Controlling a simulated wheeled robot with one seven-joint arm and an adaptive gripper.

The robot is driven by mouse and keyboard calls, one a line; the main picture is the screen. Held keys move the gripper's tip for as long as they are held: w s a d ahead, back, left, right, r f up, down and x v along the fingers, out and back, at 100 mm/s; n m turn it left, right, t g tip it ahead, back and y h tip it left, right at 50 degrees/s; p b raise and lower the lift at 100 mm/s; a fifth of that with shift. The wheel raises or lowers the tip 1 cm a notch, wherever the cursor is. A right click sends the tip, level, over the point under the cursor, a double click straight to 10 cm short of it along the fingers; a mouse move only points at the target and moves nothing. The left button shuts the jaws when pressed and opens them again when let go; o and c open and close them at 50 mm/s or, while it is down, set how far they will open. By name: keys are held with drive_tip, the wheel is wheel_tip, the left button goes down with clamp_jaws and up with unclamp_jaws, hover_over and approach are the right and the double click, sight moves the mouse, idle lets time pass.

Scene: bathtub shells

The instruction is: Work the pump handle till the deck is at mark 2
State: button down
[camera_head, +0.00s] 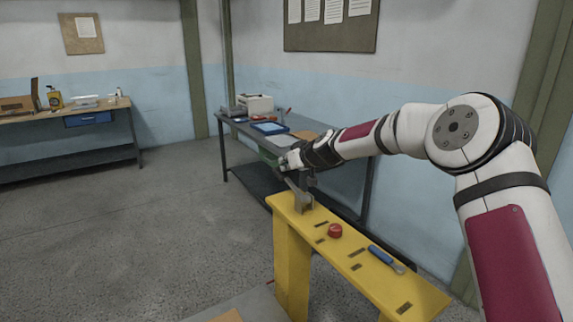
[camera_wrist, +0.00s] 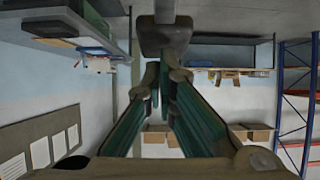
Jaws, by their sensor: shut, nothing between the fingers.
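A yellow beam-like stand (camera_head: 285,255) is in the middle of the head view. A grey lever, which looks like the pump handle (camera_head: 298,192), rises from a bracket at its far left end and leans up to the left. My gripper (camera_head: 285,164) is at the lever's upper end. In the wrist view the green-padded fingers (camera_wrist: 161,80) come together with nothing between them. A dark grey block (camera_wrist: 165,37) lies just past the fingertips, probably the lever; whether they touch I cannot tell. A grey surface (camera_head: 258,302), possibly the deck, shows at the bottom. No numbered mark is readable.
A red knob (camera_head: 335,231) and a blue-handled screwdriver (camera_head: 385,259) lie on the yellow top among dark slots. A dark workbench (camera_head: 237,124) with tools and a box stands close behind my gripper. Another bench (camera_head: 62,117) is at the far left. The floor on the left is clear.

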sight(283, 177)
drive_tip(key=shift+w+a+f, duration=0.1)
drive_tip(key=shift+w+f, duration=0.1)
drive_tip(key=shift+f, duration=0.05)
drive_tip(key=shift+w+a+f+g+h+b, duration=0.1)
drive_tip(key=shift+a+f+g+h+b, duration=0.1)
drive_tip(key=shift+g+h+b, duration=0.25)
drive_tip(key=shift+w+a+f+g+h+b, duration=0.2)
drive_tip(key=shift+f+g+b, duration=0.1)
drive_tip(key=shift+f+b, duration=0.2)
drive_tip(key=shift+w+a+f+g+h+b, duration=0.15)
drive_tip(key=shift+f+g+b, duration=0.15)
drive_tip(key=shift+b, duration=0.3)
drive_tip(key=shift+w+d+f+b, duration=0.15)
drive_tip(key=shift+f+b, duration=0.25)
drive_tip(key=shift+w+a+f+b, duration=0.1)
drive_tip(key=shift+w+f+b, duration=0.05)
drive_tip(key=shift+f+b, duration=0.6)
drive_tip(key=shift+w+a+f+b, duration=0.1)
drive_tip(key=shift+f+b, duration=0.5)
drive_tip(key=shift+b, duration=0.25)
drive_tip(key=v, duration=1.2)
drive_tip(key=shift+r, duration=0.1)
drive_tip(key=shift+w, duration=0.1)
idle(0.8)
